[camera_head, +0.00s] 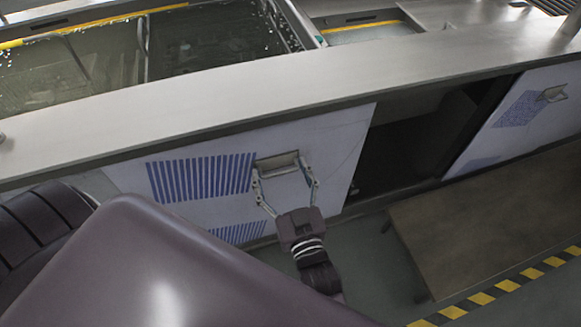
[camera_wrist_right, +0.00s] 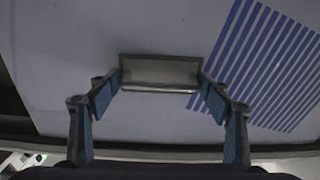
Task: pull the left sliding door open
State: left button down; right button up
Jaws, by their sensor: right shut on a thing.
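The left sliding door (camera_head: 340,140) is a pale panel with blue slatted vents under the tank's metal edge. Its handle (camera_head: 277,163) is a small metal bracket near the door's upper middle. My right gripper (camera_head: 284,178) is at this handle, one finger at each end. In the right wrist view the fingers of my right gripper (camera_wrist_right: 160,90) close on the two ends of the handle (camera_wrist_right: 160,72). A dark opening (camera_head: 410,140) lies to the right of the door. My left gripper is not in view.
The right door (camera_head: 540,105) has its own handle (camera_head: 553,93) beyond the opening. A brown platform (camera_head: 480,225) stands on the floor at the right, with yellow-black striping (camera_head: 495,290) along it. The long metal ledge (camera_head: 250,95) overhangs the doors, with the liquid-filled tank (camera_head: 200,45) behind.

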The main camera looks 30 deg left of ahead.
jog(key=shift+s, duration=0.1)
jog(key=o, duration=1.4)
jog(key=v, duration=1.2)
